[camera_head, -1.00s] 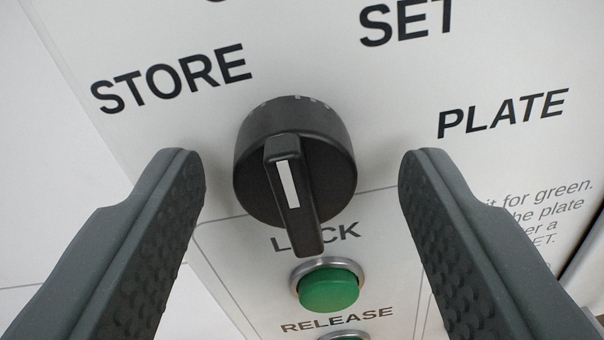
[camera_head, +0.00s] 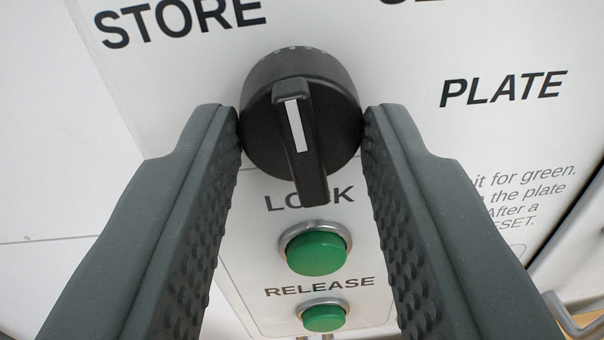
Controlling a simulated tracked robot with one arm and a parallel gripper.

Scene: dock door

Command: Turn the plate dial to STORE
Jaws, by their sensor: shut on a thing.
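The plate dial (camera_head: 262,128) is a round black knob with a raised grip bar and a white pointer mark. The white mark sits on the upper part of the bar, and the bar slants slightly from upper left to lower right. The label STORE (camera_head: 180,20) is to the upper left of the dial, and PLATE (camera_head: 503,88) is to its right. My gripper (camera_head: 302,120) is shut on the dial, one finger against its left side and one against its right.
Below the dial are the label LOCK (camera_head: 335,196), a green button (camera_head: 316,253), the label RELEASE (camera_head: 320,287) and a second green button (camera_head: 324,318). A metal handle (camera_head: 570,315) shows at the lower right. The label at the top right is cut off.

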